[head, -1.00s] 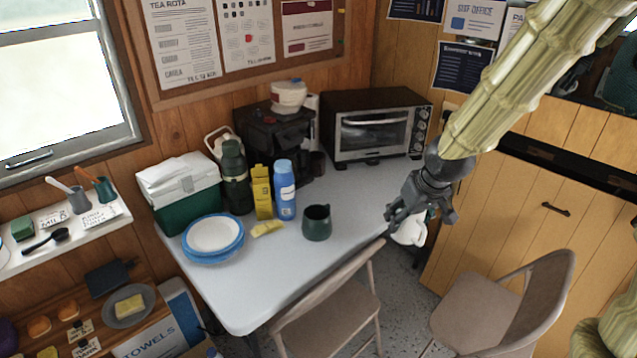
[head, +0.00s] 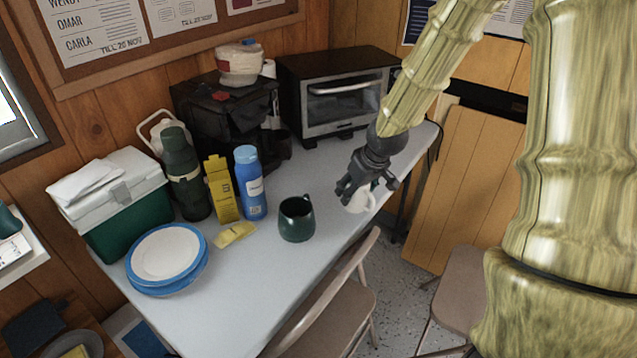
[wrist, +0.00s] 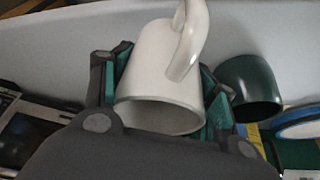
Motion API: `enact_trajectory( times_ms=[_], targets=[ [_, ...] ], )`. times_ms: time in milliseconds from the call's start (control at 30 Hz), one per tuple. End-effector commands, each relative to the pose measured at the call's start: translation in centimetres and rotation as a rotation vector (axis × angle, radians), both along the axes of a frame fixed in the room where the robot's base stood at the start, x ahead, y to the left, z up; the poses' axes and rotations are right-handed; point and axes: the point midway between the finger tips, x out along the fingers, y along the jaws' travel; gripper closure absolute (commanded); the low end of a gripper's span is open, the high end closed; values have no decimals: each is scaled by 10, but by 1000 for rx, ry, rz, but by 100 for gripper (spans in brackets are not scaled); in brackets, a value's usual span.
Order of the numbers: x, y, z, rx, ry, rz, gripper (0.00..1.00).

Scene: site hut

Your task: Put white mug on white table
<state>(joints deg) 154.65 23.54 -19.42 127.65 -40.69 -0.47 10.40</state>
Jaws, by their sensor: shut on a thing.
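The white mug (head: 360,200) is held in my gripper (head: 367,186), near the right edge of the white table (head: 190,322). In the wrist view the mug (wrist: 165,75) sits between the two fingers of my gripper (wrist: 160,100), with its handle toward the top of the picture and its open rim toward the palm. In the head view the fingers partly hide the mug. I cannot tell whether the mug touches the tabletop.
A dark green mug (head: 297,220) stands left of my gripper. A blue bottle (head: 250,183), yellow carton (head: 221,190), green flask (head: 186,180), plates (head: 166,255), cool box (head: 118,205) and toaster oven (head: 338,92) also occupy the table. Chairs (head: 325,308) stand at its front edge.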

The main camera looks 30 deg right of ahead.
Motion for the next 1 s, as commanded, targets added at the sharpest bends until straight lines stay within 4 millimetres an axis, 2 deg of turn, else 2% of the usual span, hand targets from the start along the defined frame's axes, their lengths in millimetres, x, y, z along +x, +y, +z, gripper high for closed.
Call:
enact_trajectory(
  times_ms=[200,400,800,1000],
  targets=[
    [44,15,-4,-2,0,2,74],
    [76,26,-7,-1,0,2,74],
    [103,35,-9,0,-1,1,74],
    [100,34,-37,-1,3,1,74]
  ],
)
